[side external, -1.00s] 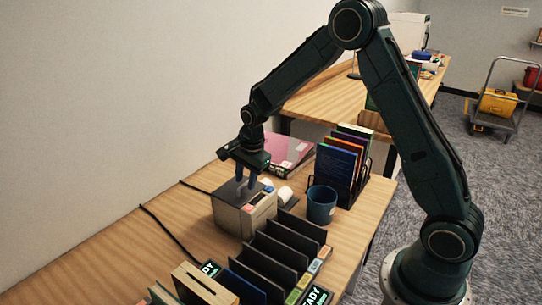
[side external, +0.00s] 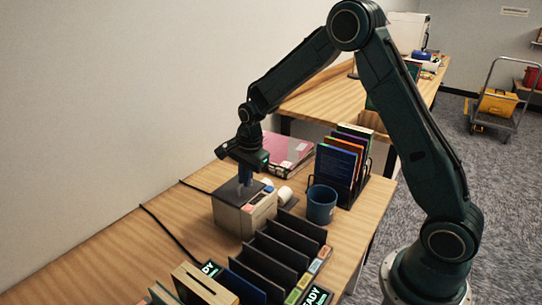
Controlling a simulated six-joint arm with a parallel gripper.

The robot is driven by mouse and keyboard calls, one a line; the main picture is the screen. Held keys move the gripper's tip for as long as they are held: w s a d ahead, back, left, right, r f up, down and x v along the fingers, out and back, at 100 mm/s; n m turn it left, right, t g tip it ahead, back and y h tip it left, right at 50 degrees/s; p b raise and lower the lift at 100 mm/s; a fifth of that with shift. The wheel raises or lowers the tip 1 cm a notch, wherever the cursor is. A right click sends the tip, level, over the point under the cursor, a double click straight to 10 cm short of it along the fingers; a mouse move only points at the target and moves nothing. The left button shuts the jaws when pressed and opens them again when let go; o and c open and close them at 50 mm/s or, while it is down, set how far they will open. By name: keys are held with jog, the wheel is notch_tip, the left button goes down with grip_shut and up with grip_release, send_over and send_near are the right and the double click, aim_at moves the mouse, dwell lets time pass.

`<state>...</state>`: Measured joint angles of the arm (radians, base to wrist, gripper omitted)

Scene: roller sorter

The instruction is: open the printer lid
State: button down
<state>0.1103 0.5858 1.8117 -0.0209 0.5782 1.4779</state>
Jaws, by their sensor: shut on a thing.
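The printer (side external: 233,219) is a small beige box on the wooden table, with coloured buttons on its right face. Its dark grey lid (side external: 226,193) lies flat on top. My gripper (side external: 245,184) points straight down over the lid, its blue fingers together and their tips at the lid's top. It is shut on the lid, though the fingers hide the gripped part. A white roll (side external: 285,195) sits just right of the printer.
A dark slotted sorter (side external: 277,247) stands in front of the printer. A blue cup (side external: 321,205) and a rack of coloured folders (side external: 342,167) stand to the right. A pink binder (side external: 287,150) lies behind. The wall (side external: 90,100) borders the table's left side.

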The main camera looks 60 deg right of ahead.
aim_at(234, 186)
jog(key=shift+w+r+g, duration=0.9)
jog(key=shift+w+g, duration=0.05)
jog(key=shift+g, duration=0.55)
jog(key=shift+w+r, duration=0.3)
jog(key=shift+w, duration=0.05)
jog(key=shift+w+r, duration=0.2)
jog(key=shift+w, duration=0.3)
jog(key=shift+w+r, duration=0.2)
jog(key=shift+w, duration=0.25)
jog(key=w+f, duration=0.1)
jog(key=w, duration=0.8)
jog(key=c, duration=1.5)
grip_release()
jog(key=shift+w+f, duration=0.1)
jog(key=shift+f, duration=0.05)
jog(key=shift+r, duration=0.25)
